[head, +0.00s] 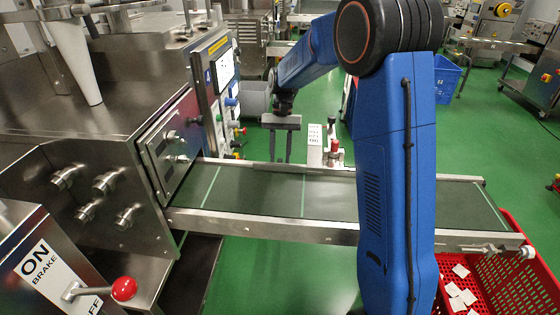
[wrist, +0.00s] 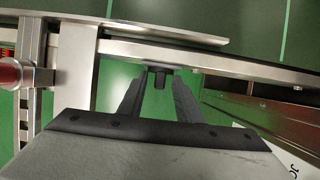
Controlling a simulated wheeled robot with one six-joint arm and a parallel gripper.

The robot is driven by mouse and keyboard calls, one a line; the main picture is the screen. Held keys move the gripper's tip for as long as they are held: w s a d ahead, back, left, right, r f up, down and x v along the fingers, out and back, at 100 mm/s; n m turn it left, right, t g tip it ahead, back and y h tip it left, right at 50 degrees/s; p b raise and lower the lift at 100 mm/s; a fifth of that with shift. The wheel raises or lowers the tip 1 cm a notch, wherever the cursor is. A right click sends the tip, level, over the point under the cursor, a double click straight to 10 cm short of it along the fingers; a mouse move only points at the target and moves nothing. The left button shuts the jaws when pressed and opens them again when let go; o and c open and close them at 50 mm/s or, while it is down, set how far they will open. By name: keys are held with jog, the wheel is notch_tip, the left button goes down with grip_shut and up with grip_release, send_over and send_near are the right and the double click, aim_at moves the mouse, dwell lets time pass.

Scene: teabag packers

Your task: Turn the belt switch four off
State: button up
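My gripper (head: 281,160) points down behind the far rail of the green conveyor belt (head: 335,195). Its two dark fingers are apart and nothing shows held between them. In the wrist view a small dark knob (wrist: 160,77) sits on the metal rail, between and just beyond the fingertips; I cannot tell whether they touch it. No number four is legible, so I cannot tell whether this knob is belt switch four. A red-topped handle (head: 335,148) stands right of the gripper beside a white labelled plate (head: 315,143); a red part shows at the wrist view's left edge (wrist: 10,73).
A steel machine (head: 110,150) with several knobs and a control panel (head: 222,75) stands left. A lever with a red ball (head: 124,288) is at lower left, marked ON and BRAKE. A red crate (head: 515,280) holds white packets below the belt's right end. Green floor is open behind.

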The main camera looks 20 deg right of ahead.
jog(key=shift+s+a+f, duration=0.1)
jog(key=shift+s+f, duration=0.15)
jog(key=shift+f, duration=0.35)
grip_shut()
jog(key=shift+s+d+f+n+t+y, duration=0.1)
jog(key=shift+d+n+t+y, duration=0.25)
jog(key=shift+y, duration=0.7)
jog(key=shift+s+d+f+n+t+y, duration=0.1)
jog(key=shift+t+y, duration=0.35)
jog(key=shift+y, duration=0.65)
jog(key=shift+s+d+f+n+t+y, duration=0.1)
jog(key=shift+d+n+t+y, duration=0.25)
jog(key=shift+y, duration=0.7)
jog(key=shift+a, duration=0.1)
